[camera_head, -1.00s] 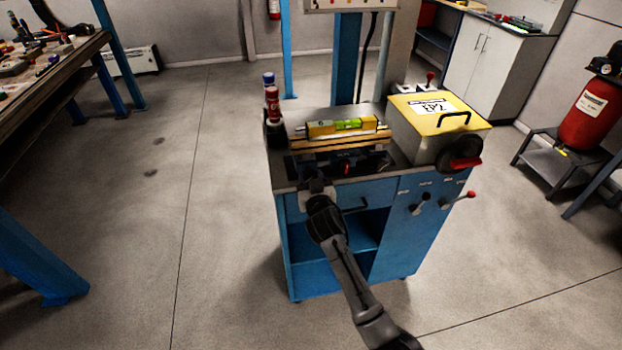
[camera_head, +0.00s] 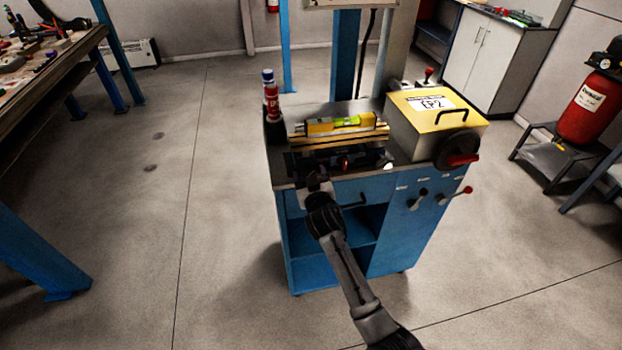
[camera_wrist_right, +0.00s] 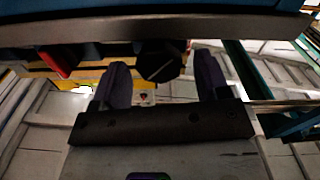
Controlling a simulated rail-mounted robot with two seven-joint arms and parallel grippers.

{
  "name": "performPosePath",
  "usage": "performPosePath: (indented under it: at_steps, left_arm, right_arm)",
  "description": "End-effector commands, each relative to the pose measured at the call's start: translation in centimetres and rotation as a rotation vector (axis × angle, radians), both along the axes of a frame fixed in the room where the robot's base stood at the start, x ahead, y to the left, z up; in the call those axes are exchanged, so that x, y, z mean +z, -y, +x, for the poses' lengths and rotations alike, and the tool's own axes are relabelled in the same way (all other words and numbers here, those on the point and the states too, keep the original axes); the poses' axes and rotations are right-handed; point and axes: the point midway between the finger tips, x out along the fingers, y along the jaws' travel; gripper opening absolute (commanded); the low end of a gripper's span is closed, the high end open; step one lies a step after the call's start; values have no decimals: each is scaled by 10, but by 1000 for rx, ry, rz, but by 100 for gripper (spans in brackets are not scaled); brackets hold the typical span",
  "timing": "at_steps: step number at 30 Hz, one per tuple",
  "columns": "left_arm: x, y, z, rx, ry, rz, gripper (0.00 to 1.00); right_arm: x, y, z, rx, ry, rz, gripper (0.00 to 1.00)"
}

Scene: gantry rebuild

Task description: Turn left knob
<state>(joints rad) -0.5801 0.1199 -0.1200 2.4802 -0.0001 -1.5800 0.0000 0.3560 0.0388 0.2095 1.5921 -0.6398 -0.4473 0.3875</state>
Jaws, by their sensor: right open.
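The blue machine cabinet (camera_head: 290,241) stands in the middle of the head view. My right gripper (camera_head: 314,180) is at the left part of its front top edge, below the slide with the yellow level. In the right wrist view my right gripper (camera_wrist_right: 162,82) is open, with one finger on each side of a dark faceted knob (camera_wrist_right: 160,62). The knob sits at or just beyond the fingertips; I cannot tell whether they touch it. In the head view the gripper and dark shadow hide this knob. My left gripper is not in view.
A yellow level (camera_head: 340,124) lies on the slide. A yellow-topped box (camera_head: 432,108) and a dark handwheel (camera_head: 450,150) are at the right. Two levers, one red-tipped (camera_head: 468,190), stick out of the front. Spray cans (camera_head: 271,95) stand at the left.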

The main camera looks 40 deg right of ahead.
Motion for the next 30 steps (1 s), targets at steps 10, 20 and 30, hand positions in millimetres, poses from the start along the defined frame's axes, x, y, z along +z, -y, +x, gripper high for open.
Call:
performPosePath:
  at_steps: [10, 20, 30]
  left_arm:
    - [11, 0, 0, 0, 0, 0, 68]
    - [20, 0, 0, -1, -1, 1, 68]
    - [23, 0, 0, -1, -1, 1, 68]
  right_arm:
    - [1, -21, -40, 1, -1, 3, 68]
    - [0, -48, -95, 1, -1, 2, 68]
    - [0, -62, -121, 0, 0, 0, 68]
